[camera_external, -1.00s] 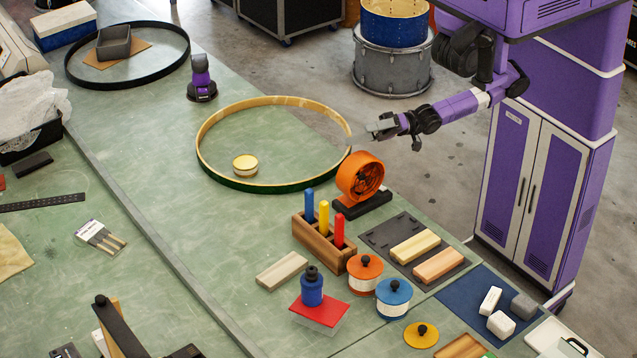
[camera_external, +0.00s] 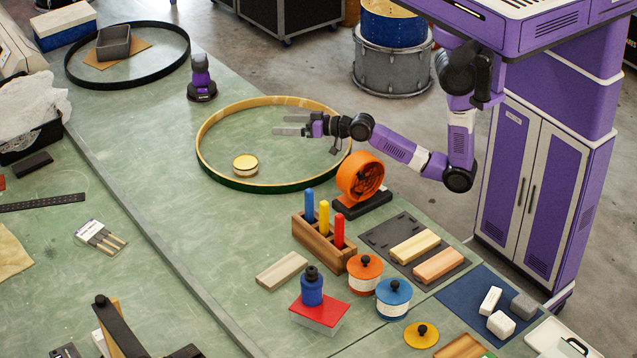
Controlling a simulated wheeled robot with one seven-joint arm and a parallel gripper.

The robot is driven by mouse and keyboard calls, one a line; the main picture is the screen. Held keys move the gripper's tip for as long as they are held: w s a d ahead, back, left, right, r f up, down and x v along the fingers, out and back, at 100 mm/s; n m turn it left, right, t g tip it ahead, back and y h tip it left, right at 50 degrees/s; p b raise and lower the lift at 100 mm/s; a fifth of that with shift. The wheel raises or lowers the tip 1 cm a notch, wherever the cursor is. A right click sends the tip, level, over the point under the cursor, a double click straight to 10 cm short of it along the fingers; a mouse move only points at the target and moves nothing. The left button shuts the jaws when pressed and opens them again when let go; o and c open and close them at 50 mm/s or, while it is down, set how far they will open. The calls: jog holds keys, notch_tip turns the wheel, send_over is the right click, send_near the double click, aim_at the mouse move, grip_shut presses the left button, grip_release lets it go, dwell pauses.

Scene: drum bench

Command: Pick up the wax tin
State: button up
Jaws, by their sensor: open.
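The wax tin seems to be the small round tin with a gold lid (camera_external: 245,165); no label can be read. It sits on the green bench inside a large wooden hoop (camera_external: 213,122) with a dark green outer side. My gripper (camera_external: 280,125) is open and empty. It appears above the hoop, up and to the right of the tin in the picture, with its fingers pointing left. It is apart from the tin. Its exact height above the bench is hard to tell.
The hoop's raised wall surrounds the tin. An orange fan (camera_external: 360,176) stands just outside the hoop, below my forearm in the picture. A wooden rack (camera_external: 324,248) with coloured handles and several lidded pots stand nearer. A purple tool (camera_external: 201,80) stands behind. Bench left of the hoop is clear.

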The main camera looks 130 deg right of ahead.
aim_at(245, 163)
jog(key=w+f+n+y, duration=0.1)
jog(key=f, duration=0.1)
jog(key=w+f+n+y, duration=0.2)
jog(key=w+f+n+t+y, duration=0.1)
jog(key=w+f+n, duration=0.1)
jog(key=f, duration=0.1)
jog(key=shift+w+d+f, duration=0.1)
jog(key=shift+d, duration=0.05)
jog(key=shift+w+f+n+y, duration=0.3)
jog(key=shift+w+n+y, duration=0.25)
jog(key=shift+n+y, duration=0.05)
jog(key=shift+a+p+x, duration=0.1)
jog(key=shift+p+x, duration=0.1)
jog(key=shift+x, duration=1.7)
jog(key=shift+a+p+x, duration=0.15)
jog(key=shift+x, duration=1.7)
jog(key=shift+w+f, duration=0.1)
jog(key=shift+f, duration=0.05)
jog(key=c, duration=1.8)
jog(key=shift+c, duration=0.4)
